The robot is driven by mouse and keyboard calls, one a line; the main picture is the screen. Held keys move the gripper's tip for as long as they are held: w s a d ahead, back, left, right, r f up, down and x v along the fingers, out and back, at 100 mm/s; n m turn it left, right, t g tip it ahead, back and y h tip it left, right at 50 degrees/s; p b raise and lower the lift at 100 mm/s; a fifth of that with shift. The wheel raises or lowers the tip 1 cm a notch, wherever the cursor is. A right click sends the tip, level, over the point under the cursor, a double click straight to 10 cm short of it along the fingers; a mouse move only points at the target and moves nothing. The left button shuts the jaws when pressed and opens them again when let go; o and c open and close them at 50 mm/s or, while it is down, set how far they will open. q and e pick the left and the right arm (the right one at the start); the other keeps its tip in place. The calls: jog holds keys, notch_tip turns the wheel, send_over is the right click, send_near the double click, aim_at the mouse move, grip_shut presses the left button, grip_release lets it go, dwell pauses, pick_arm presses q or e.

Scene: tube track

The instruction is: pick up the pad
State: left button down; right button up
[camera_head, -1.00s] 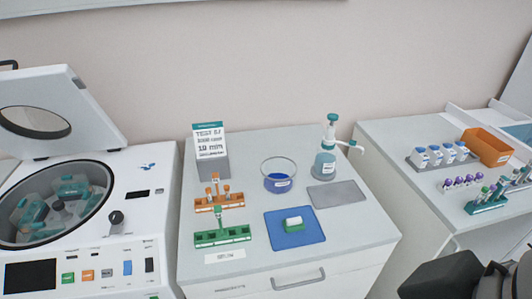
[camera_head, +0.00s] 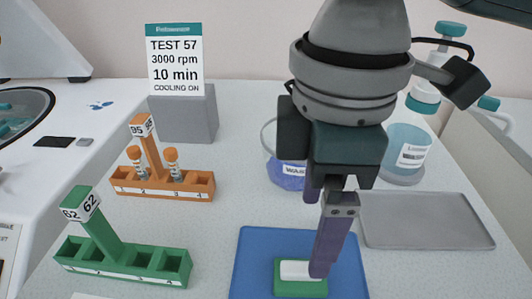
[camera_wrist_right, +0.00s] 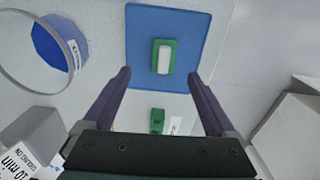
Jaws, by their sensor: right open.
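The white pad (camera_head: 298,269) lies on a small green block (camera_head: 300,290) on the blue mat (camera_head: 255,255). In the right wrist view the pad (camera_wrist_right: 164,60) shows whole on its green block, slightly beyond the fingertips and roughly centred between them. My right gripper (camera_head: 318,240) points down over the mat, open and empty. In the head view one finger covers the right end of the pad. Whether it touches the pad cannot be told. In the right wrist view the gripper (camera_wrist_right: 159,75) shows both fingers spread. My left gripper is not in view.
A glass dish (camera_head: 271,160) with blue contents and a dispenser bottle (camera_head: 405,150) stand behind the gripper. A grey tray (camera_head: 425,220) lies right of the mat. Orange (camera_head: 160,185) and green (camera_head: 125,262) tube racks stand to the left, with a sign (camera_head: 176,60) behind.

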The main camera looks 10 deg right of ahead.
aim_at(302, 268)
jog(key=f, duration=0.3)
jog(key=shift+s+a+f, duration=0.15)
jog(key=shift+s+f, duration=0.1)
jog(key=shift+f, duration=0.15)
jog(key=f, duration=0.5)
jog(key=shift+a+f+b, duration=0.2)
jog(key=shift+f+b, duration=0.1)
jog(key=shift+b, duration=0.05)
jog(key=c, duration=1.4)
